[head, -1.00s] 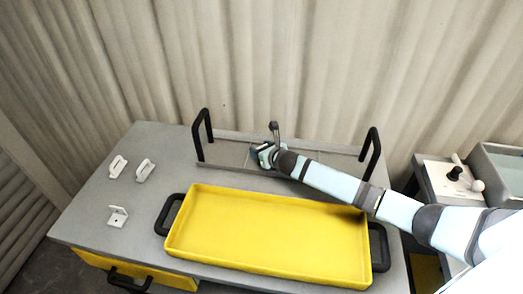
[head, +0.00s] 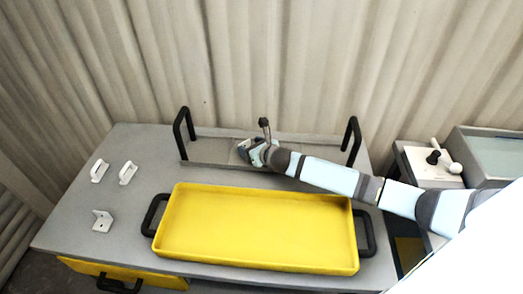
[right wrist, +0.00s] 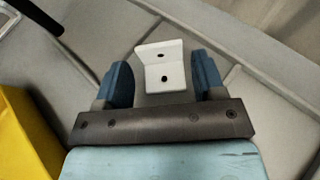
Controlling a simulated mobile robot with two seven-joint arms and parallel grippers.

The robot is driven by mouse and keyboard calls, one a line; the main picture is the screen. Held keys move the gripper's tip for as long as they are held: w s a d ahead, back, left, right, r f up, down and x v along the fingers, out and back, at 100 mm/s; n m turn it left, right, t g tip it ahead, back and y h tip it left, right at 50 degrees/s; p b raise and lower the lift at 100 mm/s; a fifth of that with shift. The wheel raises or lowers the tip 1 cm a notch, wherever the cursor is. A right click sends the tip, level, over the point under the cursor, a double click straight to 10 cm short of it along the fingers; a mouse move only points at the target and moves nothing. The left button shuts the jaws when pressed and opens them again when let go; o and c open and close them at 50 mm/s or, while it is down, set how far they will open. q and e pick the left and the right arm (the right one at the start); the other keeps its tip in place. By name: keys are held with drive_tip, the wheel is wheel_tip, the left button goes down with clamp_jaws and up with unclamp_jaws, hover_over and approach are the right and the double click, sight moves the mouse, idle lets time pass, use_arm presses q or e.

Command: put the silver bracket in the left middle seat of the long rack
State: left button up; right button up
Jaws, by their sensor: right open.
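The long rack (head: 208,150) is a low grey tray with dividers and a black handle at each end, at the back of the table. My right gripper (head: 248,151) is low over it, a little left of its middle. In the right wrist view, a pale silver L-shaped bracket (right wrist: 164,72) with two holes lies in a rack seat. It sits between the open blue fingers of my right gripper (right wrist: 163,84), with gaps on both sides. In the head view my gripper mostly hides this bracket. My left gripper is not in view.
A yellow tray (head: 255,263) with black handles stands in front of the rack. Two white handle-like parts, one (head: 99,171) beside the other (head: 128,173), and a pale angle bracket (head: 103,220) lie on the left. A side unit (head: 418,156) stands at the right.

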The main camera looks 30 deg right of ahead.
drive_tip(key=v, duration=0.7)
drive_tip(key=shift+s+r, duration=0.1)
drive_tip(key=shift+s, duration=0.2)
